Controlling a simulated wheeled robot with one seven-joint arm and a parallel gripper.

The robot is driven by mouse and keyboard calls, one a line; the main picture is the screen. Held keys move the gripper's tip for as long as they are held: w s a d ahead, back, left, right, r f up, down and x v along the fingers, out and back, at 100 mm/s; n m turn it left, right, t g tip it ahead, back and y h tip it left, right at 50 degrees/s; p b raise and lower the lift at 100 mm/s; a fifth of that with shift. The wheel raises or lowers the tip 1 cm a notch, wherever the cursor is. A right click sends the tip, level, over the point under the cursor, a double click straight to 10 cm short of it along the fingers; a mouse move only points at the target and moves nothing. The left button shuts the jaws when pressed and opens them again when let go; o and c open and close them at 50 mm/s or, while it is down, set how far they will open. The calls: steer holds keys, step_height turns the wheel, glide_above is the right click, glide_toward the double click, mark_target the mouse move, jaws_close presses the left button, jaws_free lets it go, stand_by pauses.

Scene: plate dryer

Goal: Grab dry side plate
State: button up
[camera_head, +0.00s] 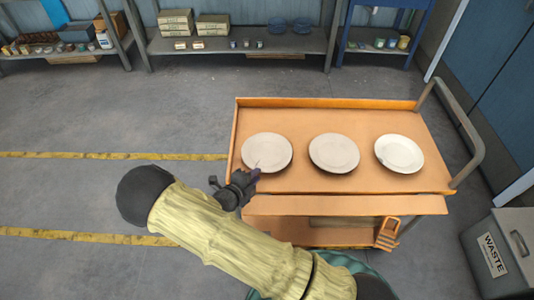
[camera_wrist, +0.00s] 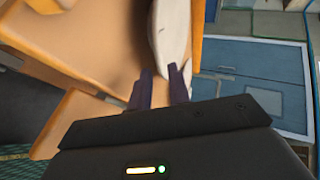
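Three pale plates lie in a row on the orange cart top: a left plate (camera_head: 266,152), a middle plate (camera_head: 334,153) and a right, whiter plate (camera_head: 399,154). My gripper (camera_head: 256,171) is at the near-left rim of the left plate. In the wrist view, my gripper (camera_wrist: 162,72) has its two dark fingers apart with a gap between them. The left plate (camera_wrist: 171,30) shows nearly edge-on just beyond the fingertips, its lower end close to the right finger. I cannot tell whether a finger touches it. The pictures do not clearly show which plate is dry.
The orange cart (camera_head: 300,182) has a raised back and left edge and a grey handle (camera_head: 465,130) at right. An orange clip-like object (camera_head: 388,233) is at its front. A grey waste bin (camera_head: 500,250) stands at lower right. Shelves (camera_head: 240,42) line the back wall; the floor left is clear.

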steer(key=shift+p+x, duration=0.35)
steer(key=shift+x, duration=1.6)
steer(key=shift+s+d, duration=0.1)
jaws_close()
